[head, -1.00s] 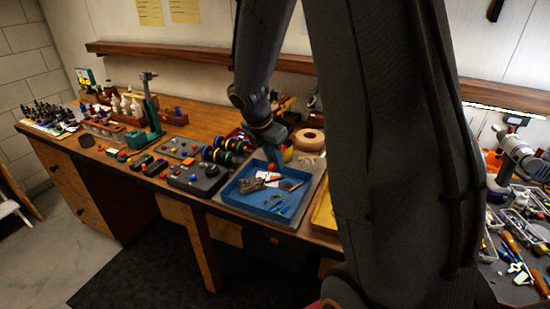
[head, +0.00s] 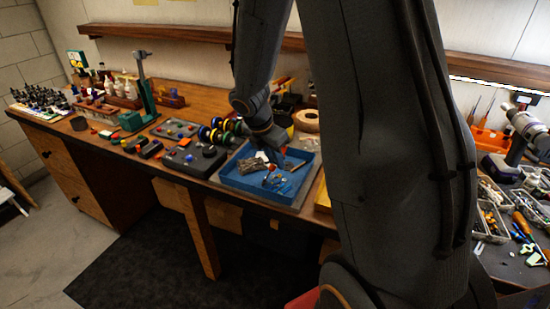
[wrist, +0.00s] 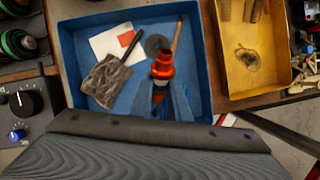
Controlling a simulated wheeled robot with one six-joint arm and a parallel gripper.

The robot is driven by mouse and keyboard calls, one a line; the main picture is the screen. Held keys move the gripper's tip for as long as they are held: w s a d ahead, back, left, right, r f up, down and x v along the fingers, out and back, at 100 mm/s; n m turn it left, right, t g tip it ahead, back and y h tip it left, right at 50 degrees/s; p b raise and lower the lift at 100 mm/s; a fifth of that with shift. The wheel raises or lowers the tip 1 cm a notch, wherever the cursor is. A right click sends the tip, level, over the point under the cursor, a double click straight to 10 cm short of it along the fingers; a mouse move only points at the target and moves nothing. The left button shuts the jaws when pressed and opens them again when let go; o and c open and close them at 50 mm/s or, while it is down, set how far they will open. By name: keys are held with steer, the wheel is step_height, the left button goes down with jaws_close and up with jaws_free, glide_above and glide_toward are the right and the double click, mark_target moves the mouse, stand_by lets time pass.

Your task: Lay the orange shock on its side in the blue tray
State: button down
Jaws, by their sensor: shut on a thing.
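The orange shock (wrist: 162,68) shows in the wrist view between the blue-grey fingertips of my gripper (wrist: 161,98). My gripper is shut on it. The shock extends from the fingers over the blue tray (wrist: 70,50); its lower end and any contact with the tray floor cannot be told. In the head view my gripper (head: 272,158) is over the blue tray (head: 240,184), with a small orange-red bit of the shock (head: 269,169) below it.
A yellow tray (wrist: 268,88) stands right of the blue tray. A black control box with knobs (head: 190,160) and dark coloured-ring wheels (head: 222,130) stand to its left. A tan tape roll (head: 307,120) lies behind. The tray's near part holds small blue items.

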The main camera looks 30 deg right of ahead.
steer(key=c, duration=1.6)
jaws_free()
steer(key=b+v, duration=0.1)
steer(key=v, duration=0.6)
steer(key=shift+w, duration=0.1)
steer(key=shift+a+r, duration=0.15)
steer(key=shift+r, duration=0.25)
